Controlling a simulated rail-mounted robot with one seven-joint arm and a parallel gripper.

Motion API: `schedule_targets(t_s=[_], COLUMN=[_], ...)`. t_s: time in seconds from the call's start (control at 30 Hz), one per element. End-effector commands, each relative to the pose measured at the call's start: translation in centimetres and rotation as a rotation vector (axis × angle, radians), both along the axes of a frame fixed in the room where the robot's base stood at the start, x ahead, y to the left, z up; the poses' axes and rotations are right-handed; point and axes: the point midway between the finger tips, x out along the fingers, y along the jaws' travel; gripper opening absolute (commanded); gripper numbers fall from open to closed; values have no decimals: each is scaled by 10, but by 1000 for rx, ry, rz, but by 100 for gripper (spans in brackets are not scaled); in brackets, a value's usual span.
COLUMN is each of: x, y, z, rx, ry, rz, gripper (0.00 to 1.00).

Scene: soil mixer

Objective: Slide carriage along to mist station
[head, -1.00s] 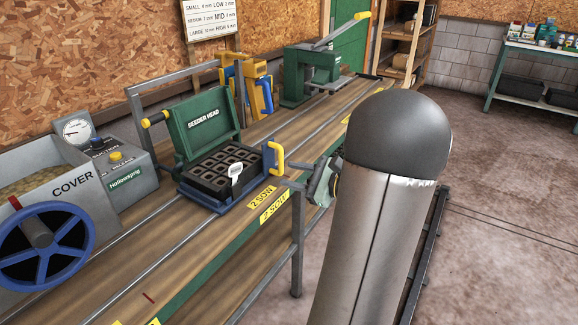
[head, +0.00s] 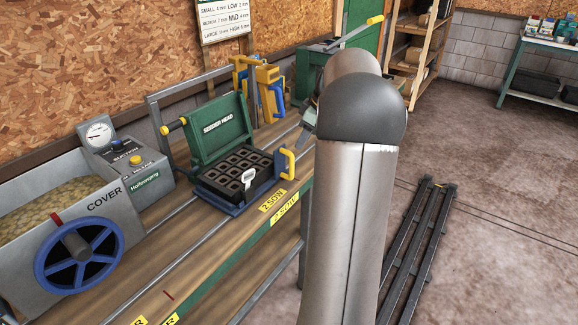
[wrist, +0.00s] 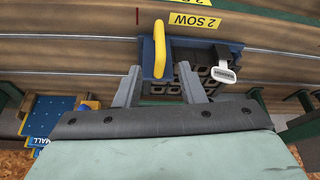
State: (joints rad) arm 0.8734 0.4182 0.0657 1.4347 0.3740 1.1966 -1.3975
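The carriage (head: 226,208) is a blue frame on the bench rails, with a yellow handle (head: 288,162) at its right end. It carries a black cell tray (head: 237,168) with a white tag, beside the "2 SOW" label. In the wrist view the handle (wrist: 160,50) appears beyond and between my spread fingertips (wrist: 159,68). My gripper is open and empty. In the head view only a bit of my gripper (head: 309,116) shows behind my arm, above the rails and past the handle, apart from it. I cannot make out a label for the mist station.
The green seeder head (head: 217,128) stands raised behind the tray. The cover hopper (head: 65,205) with a blue wheel (head: 80,256) and the suction box (head: 128,165) stand left. A blue-yellow stand (head: 259,88) and a green lever press (head: 312,70) are farther back. The rails left of the carriage look clear.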

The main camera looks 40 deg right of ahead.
Motion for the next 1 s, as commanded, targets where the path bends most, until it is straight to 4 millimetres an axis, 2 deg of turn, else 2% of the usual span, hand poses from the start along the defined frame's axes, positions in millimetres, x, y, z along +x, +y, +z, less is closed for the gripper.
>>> schedule_targets(t_s=[0.1,0.3,0.5,0.7,1.0], x=[9,24,36,42,43], y=[6,14,19,22,22], z=[-26,-66,-97,-113,-116], rx=[5,5,3,2,1], ry=[4,2,0,0,-1], rz=[1,0,-1,-1,-2], gripper=[36,36,36,36,36])
